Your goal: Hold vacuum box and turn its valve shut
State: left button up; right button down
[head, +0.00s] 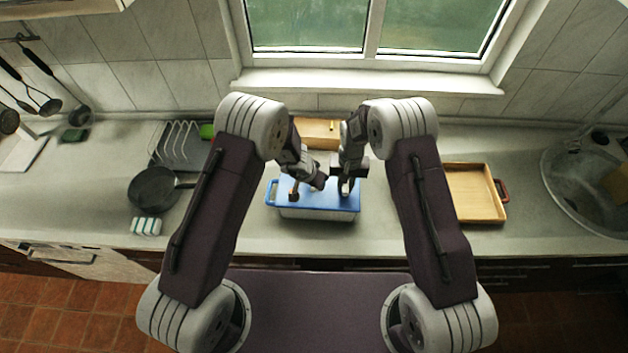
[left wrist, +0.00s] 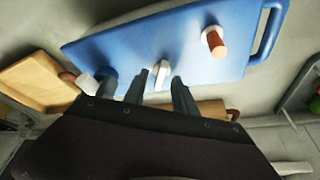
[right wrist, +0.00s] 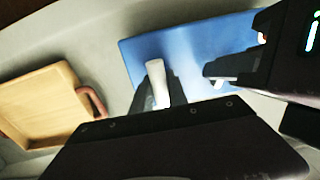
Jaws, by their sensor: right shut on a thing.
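The vacuum box (head: 320,212) has a pale body and a blue lid (left wrist: 130,52). It stands on the counter in front of the window. My right gripper (right wrist: 157,95) is shut on a white upright post (right wrist: 158,80) near the lid's right end. My left gripper (left wrist: 160,88) is open over the middle of the lid, its fingers on either side of a small white piece (left wrist: 161,72), perhaps the valve. I cannot tell whether they touch it. An orange-brown knob with a white base (left wrist: 214,42) stands near the lid's left end, clear of both grippers.
A wooden tray with a red-brown handle (head: 474,192) lies to the right, before the sink (head: 590,180). A black pan (head: 153,188), a dish rack (head: 178,147) and a striped sponge (head: 146,226) are left. A wooden box (head: 317,130) stands behind. Both grippers are close together.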

pick_arm(q)
jog(key=v, duration=1.2)
jog(key=shift+w, duration=0.1)
jog(key=w+a+r+n+t+y, duration=0.1)
jog(key=w+a+n+t, duration=0.1)
jog(key=w+a+t, duration=0.2)
jog(key=s+d+f+m+h, duration=0.2)
jog(key=s+f+h, duration=0.15)
jog(key=s, duration=0.45)
jog(key=x, duration=1.2)
jog(key=shift+a+f, duration=0.2)
jog(key=shift+f, duration=0.3)
grip_shut()
